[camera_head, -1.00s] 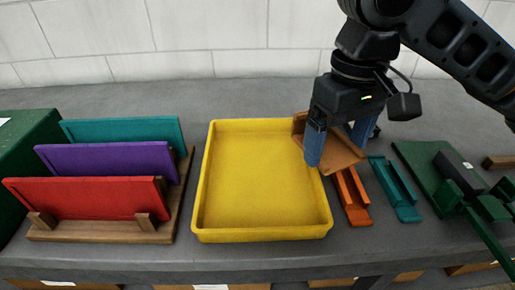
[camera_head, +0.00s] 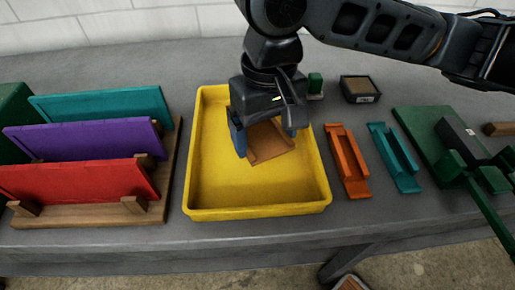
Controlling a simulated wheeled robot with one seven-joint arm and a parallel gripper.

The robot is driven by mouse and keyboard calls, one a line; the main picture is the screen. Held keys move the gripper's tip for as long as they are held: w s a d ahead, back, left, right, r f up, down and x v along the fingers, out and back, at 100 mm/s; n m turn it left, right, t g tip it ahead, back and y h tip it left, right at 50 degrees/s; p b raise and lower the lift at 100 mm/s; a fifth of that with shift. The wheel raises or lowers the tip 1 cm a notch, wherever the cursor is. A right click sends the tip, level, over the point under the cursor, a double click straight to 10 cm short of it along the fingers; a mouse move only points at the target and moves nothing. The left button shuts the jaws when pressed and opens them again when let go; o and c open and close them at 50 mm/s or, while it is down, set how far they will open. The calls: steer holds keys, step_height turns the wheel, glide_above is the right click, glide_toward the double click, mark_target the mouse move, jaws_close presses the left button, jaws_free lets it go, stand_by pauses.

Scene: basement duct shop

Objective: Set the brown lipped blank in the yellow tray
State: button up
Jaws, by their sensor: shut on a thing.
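The brown lipped blank (camera_head: 269,142) is in my gripper (camera_head: 262,140), over the back half of the yellow tray (camera_head: 258,211). My gripper points down with its blue fingers shut on the blank. The blank looks tilted, and part of it is hidden behind the fingers and gripper body. I cannot tell whether it touches the tray floor. The rest of the tray is empty.
A wooden rack (camera_head: 90,214) with red (camera_head: 75,193), purple (camera_head: 85,142) and teal (camera_head: 105,105) panels stands left of the tray. Orange (camera_head: 347,160) and teal (camera_head: 395,158) channel pieces lie to its right. A green tool (camera_head: 425,137) stands farther right.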

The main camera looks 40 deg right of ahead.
mark_target(257, 146)
steer(key=shift+w+a+f, duration=0.3)
steer(key=shift+a+f, duration=0.15)
steer(key=shift+a, duration=0.25)
steer(key=shift+f, duration=2)
steer(key=shift+f, duration=0.15)
steer(key=o, duration=0.9)
step_height(257, 146, up, 12)
steer(key=shift+r+p, duration=0.2)
steer(key=shift+p, duration=0.3)
